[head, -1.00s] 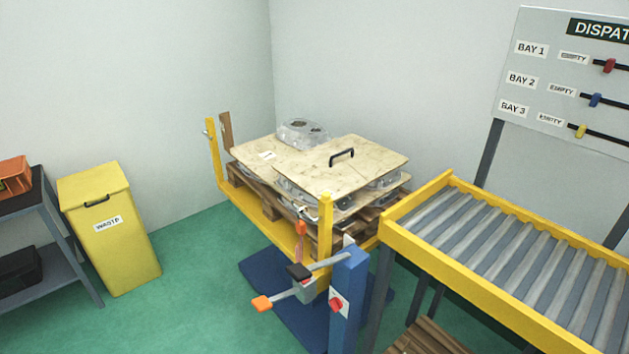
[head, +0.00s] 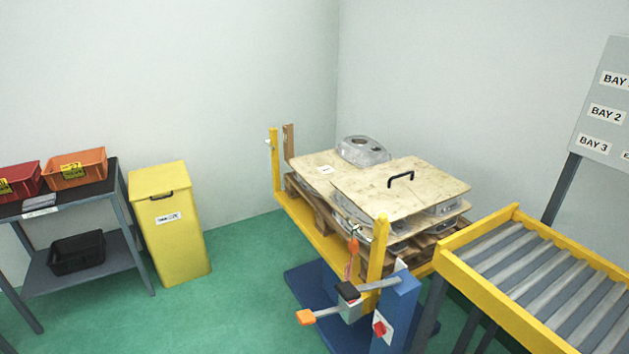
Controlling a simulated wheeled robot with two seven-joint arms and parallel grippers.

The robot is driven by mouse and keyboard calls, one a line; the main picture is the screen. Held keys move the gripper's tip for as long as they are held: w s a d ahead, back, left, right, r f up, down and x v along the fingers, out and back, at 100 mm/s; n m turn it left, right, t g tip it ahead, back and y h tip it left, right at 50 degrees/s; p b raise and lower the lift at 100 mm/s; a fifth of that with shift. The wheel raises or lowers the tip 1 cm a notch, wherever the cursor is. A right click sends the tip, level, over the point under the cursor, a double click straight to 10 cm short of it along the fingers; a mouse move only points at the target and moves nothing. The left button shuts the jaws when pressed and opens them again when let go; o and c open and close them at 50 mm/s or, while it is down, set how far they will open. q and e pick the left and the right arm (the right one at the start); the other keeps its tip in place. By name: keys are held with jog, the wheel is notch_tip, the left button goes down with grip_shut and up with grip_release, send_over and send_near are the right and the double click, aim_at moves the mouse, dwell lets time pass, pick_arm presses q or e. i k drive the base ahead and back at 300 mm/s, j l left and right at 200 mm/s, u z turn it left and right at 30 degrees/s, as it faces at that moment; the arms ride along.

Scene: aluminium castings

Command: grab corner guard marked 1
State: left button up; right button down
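No mark 1 is legible on any part in the head view. A narrow brown upright piece (head: 289,142) stands at the far left corner of the pallet stack, behind a yellow post; it looks like a corner guard, but I cannot read a number on it. A small pale piece (head: 401,266) shows at the near corner by the blue post, partly hidden. The stack has wooden boards (head: 345,180) with grey castings (head: 363,151) on and between them, on a wooden pallet (head: 310,203). Neither of my grippers is in view.
A yellow frame (head: 318,238) and a blue post (head: 398,308) with orange- and black-ended handles (head: 345,300) stand in front of the stack. A roller conveyor (head: 545,275) is right. A yellow waste bin (head: 168,240) and a shelf with bins (head: 75,168) are left. Green floor between is clear.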

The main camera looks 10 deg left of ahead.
aim_at(291, 144)
jog(key=i+j, duration=0.2)
jog(key=j, duration=0.15)
jog(key=i+j, duration=0.25)
jog(key=j, duration=0.15)
jog(key=i+j, duration=0.2)
jog(key=j, duration=0.15)
jog(key=i+j, duration=0.2)
jog(key=j, duration=0.2)
